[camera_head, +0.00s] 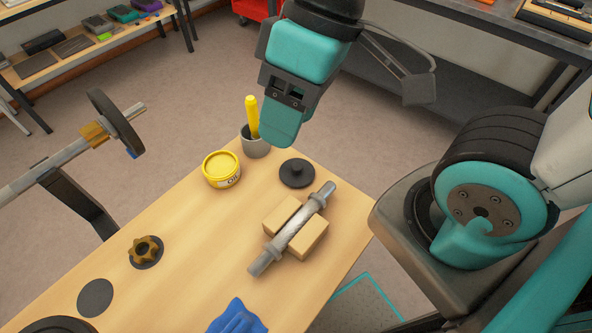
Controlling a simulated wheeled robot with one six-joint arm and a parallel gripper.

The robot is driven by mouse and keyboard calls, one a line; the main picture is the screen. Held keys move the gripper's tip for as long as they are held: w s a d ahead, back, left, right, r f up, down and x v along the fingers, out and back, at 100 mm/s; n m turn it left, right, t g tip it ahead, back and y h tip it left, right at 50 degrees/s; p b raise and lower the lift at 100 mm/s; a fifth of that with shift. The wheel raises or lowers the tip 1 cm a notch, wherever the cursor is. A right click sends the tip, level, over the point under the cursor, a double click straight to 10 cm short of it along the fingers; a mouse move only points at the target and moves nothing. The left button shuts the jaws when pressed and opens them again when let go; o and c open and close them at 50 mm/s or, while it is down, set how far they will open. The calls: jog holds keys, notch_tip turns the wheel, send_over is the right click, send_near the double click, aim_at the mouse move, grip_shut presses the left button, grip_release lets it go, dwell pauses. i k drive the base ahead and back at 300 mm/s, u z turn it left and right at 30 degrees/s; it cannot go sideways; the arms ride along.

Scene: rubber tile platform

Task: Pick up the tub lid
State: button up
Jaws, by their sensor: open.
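A small yellow tub (229,183) with a printed label stands near the far left edge of the wooden table. Its round yellow lid (220,166) is on top and faces up. My gripper (283,130) hangs above the table's far edge, right of the tub and apart from it. Its teal fingers point down; it is open and nothing shows between the fingers, which overlap in this view.
A grey cup (255,146) with a yellow handle (252,117) stands just right of the tub. A black knobbed disc (297,173) and a metal shaft (292,228) on wooden blocks (311,238) lie nearer. A blue cloth (237,319) is at the front.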

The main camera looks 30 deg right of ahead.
aim_at(296, 173)
jog(key=z, duration=1.05)
jog(key=k, duration=1.2)
jog(key=u, duration=0.55)
jog(key=i, duration=1)
jog(key=z, duration=0.05)
